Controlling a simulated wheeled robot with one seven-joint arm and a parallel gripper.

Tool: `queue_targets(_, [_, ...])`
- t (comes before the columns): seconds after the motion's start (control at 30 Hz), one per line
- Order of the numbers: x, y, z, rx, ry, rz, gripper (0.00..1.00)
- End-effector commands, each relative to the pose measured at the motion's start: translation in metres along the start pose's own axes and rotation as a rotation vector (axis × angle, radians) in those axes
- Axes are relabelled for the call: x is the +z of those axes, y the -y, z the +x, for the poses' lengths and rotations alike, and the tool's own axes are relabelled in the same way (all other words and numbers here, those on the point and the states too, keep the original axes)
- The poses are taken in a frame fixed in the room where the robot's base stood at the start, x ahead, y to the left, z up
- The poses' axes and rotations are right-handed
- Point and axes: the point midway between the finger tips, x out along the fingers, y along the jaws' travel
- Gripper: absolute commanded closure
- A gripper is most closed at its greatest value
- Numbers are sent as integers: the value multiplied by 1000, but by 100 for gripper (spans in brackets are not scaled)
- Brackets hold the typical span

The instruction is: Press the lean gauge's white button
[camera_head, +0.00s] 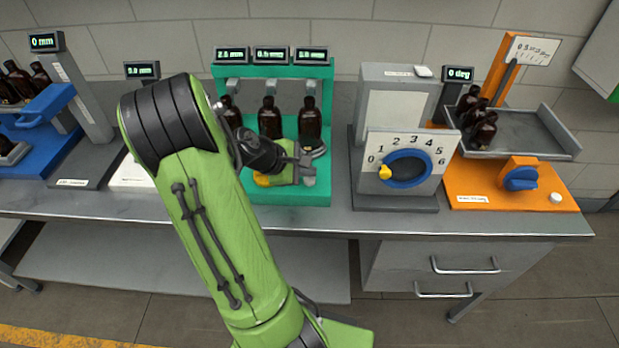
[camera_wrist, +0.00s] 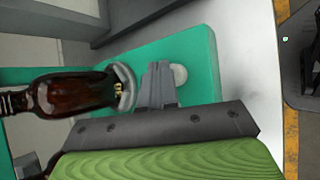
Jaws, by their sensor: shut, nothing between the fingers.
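A teal stand (camera_head: 322,95) holds several amber bottles (camera_head: 269,118) under three displays reading in mm. I cannot read a label that names the lean gauge. In the wrist view a pale round button (camera_wrist: 180,75) sits on the teal base (camera_wrist: 203,50). My gripper (camera_head: 307,171) is low at the front right of the stand, its fingers shut and empty. In the wrist view the gripper's fingertips (camera_wrist: 159,68) are right beside the button; I cannot tell if they touch it.
A bottle (camera_wrist: 72,92) stands in a grey ring (camera_wrist: 124,88) close to my fingers. To the right are a grey dial box (camera_head: 400,150) and an orange station (camera_head: 500,185) with its own white button (camera_head: 556,198). A blue station (camera_head: 40,125) is at left.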

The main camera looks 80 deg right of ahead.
Motion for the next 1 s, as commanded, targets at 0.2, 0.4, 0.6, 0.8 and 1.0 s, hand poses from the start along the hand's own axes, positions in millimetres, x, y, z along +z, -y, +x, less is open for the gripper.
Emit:
queue_targets(0.2, [0, 0, 0, 0, 0, 1, 100])
queue_targets(0.4, [-1, 1, 1, 0, 0, 1, 100])
queue_targets(0.6, [-2, 2, 3, 0, 0, 1, 100])
queue_targets(0.8, [-3, 3, 4, 0, 0, 1, 100])
queue_targets(1.0, [-5, 5, 6, 0, -1, 1, 100])
